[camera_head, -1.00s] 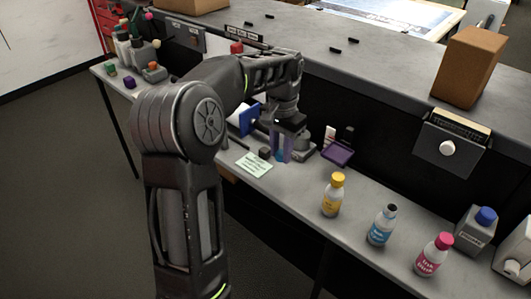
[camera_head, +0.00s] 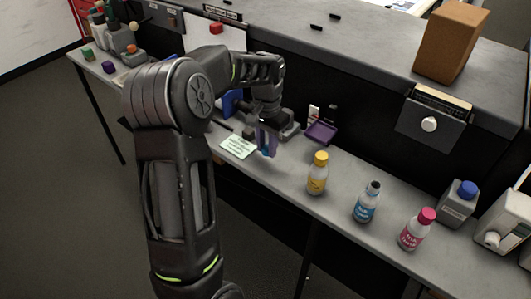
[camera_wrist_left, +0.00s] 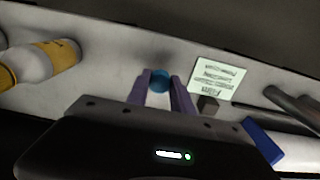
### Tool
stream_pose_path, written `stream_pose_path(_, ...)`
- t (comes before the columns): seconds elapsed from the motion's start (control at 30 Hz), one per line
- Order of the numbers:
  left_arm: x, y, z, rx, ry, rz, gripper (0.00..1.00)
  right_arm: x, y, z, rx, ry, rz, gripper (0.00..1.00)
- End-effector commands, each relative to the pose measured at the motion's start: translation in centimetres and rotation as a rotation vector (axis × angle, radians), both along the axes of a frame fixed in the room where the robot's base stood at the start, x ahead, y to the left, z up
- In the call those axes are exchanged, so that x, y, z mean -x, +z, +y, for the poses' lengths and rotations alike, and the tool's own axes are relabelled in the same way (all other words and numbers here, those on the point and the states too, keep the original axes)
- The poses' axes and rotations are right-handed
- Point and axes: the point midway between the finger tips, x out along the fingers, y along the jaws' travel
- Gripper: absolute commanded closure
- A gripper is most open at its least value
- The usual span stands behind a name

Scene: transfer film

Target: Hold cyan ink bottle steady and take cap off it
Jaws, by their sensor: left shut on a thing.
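The cyan ink bottle (camera_head: 367,203) stands upright on the counter between the yellow-capped and magenta-capped bottles. Its top shows a dark neck and no cyan cap. My left gripper (camera_head: 267,148) is well to the left of the bottle, low over the counter beside a pale green note. In the left wrist view its purple fingers (camera_wrist_left: 161,88) are shut on a round blue cap (camera_wrist_left: 160,79), held at the fingertips. Whether the cap touches the counter I cannot tell. My right gripper is not in view.
The yellow-capped bottle (camera_head: 318,174) and magenta-capped bottle (camera_head: 416,231) flank the cyan bottle. The green note (camera_head: 238,146) and a small dark block (camera_wrist_left: 208,104) lie near my left gripper. A purple tray (camera_head: 321,133) and a grey blue-capped container (camera_head: 459,201) stand farther right.

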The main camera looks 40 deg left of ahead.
Motion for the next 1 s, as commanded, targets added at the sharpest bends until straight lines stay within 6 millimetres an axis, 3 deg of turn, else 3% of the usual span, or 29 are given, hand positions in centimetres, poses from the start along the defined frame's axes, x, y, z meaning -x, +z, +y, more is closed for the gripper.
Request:
stream_pose_path(0.27, 0.0, -0.3, 0.0, 0.0, 0.0, 0.001, 1.0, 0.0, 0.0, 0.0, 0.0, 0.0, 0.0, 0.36)
stream_pose_path(0.53, 0.1, -3.5, 0.0, 0.0, 0.0, 0.002, 1.0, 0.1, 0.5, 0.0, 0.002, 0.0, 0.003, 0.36)
stream_pose_path(0.93, 0.0, -4.1, 0.0, 0.0, 0.0, 0.0, 1.0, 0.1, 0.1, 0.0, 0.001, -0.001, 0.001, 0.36)
stream_pose_path(0.97, 0.0, -4.0, 0.0, 0.0, 0.0, -0.001, 0.71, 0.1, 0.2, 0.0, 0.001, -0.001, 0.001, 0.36)
stream_pose_path(1.0, 0.0, -4.0, 0.0, 0.0, 0.0, -0.001, 0.68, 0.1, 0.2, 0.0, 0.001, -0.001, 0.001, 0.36)
